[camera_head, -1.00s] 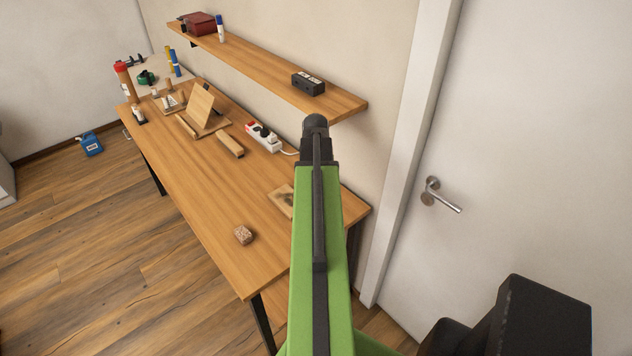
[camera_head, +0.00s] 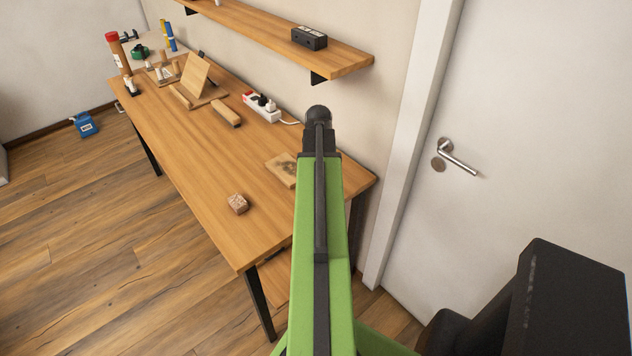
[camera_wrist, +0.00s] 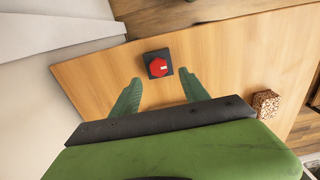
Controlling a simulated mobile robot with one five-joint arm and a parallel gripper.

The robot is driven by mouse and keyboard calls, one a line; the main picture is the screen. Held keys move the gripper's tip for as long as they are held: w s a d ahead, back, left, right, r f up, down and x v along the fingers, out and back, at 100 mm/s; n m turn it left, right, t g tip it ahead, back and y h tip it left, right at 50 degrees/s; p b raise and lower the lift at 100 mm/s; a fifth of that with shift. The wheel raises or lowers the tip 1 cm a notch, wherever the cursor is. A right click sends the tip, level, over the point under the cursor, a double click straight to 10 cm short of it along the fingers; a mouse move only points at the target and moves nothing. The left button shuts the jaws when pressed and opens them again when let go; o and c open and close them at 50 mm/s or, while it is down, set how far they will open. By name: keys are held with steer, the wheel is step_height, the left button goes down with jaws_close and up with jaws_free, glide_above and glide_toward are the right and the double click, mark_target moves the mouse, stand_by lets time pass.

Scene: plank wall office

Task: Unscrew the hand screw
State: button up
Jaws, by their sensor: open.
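In the wrist view, a red round knob (camera_wrist: 158,67) with a small white mark sits on a dark square base on the wooden table; I take it to be the hand screw. My gripper (camera_wrist: 160,78) has two green fingers set wide apart and is open and empty. In the picture, the fingertips are just below the base, one to each side; their height above the table is unclear. In the head view, my arm covers part of the table, and neither the knob nor the fingers can be made out.
A speckled block (camera_head: 238,203) lies near the table's front edge, also in the wrist view (camera_wrist: 266,103). A stained board (camera_head: 281,170), a power strip (camera_head: 262,107) and a wooden stand (camera_head: 195,78) are on the table (camera_head: 190,150). A shelf (camera_head: 270,32) hangs above.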

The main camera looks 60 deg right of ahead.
step_height(320, 180, down, 5)
steer(key=b, duration=0.3)
steer(key=shift+r, duration=0.25)
jaws_close()
steer(key=c, duration=0.7)
jaws_free()
jaws_close()
